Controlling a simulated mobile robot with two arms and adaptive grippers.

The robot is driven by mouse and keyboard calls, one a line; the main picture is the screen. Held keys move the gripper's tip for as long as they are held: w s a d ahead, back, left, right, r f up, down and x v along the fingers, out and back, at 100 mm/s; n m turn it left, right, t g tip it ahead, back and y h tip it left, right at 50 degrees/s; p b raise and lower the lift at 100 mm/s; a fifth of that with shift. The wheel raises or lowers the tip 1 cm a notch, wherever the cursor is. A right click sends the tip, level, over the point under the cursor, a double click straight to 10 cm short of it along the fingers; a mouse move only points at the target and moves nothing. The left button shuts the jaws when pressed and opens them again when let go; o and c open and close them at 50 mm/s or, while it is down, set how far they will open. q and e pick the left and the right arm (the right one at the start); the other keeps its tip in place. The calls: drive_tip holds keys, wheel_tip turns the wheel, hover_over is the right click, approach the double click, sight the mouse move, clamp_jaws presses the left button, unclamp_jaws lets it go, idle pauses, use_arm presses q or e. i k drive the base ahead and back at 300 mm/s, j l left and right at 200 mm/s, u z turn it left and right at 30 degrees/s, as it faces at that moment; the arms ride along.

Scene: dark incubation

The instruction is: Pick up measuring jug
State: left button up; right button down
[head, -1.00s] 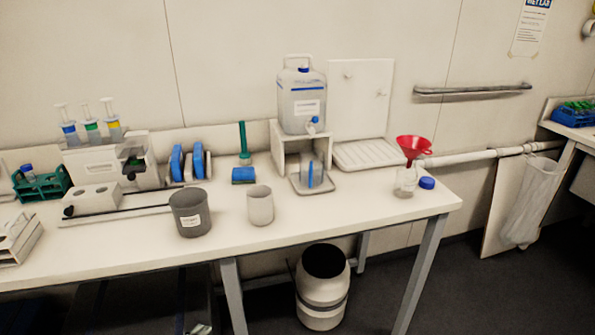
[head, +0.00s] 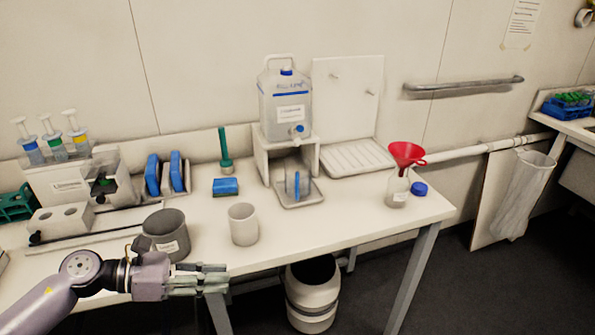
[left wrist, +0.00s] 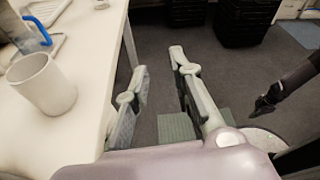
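The measuring jug (head: 297,183) looks clear with a blue upright handle. It stands on a small grey tray below the tap of a carboy, and its blue handle also shows at the top left of the left wrist view (left wrist: 37,32). My left gripper (head: 222,278) is at the table's front edge, nearer than the jug and to its left, well apart from it. In the left wrist view its two fingers (left wrist: 157,68) are spread with nothing between them. A dark arm-like part at the right of that view may be my right arm; its fingers are unclear.
A white cup (head: 243,224) and a grey pot (head: 166,234) stand near the front edge, close to my left gripper. The carboy (head: 286,105) sits on a white stand (head: 260,150) behind the jug. A red funnel (head: 406,153) is at the right.

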sight(298, 181)
drive_tip(key=i, duration=1.15)
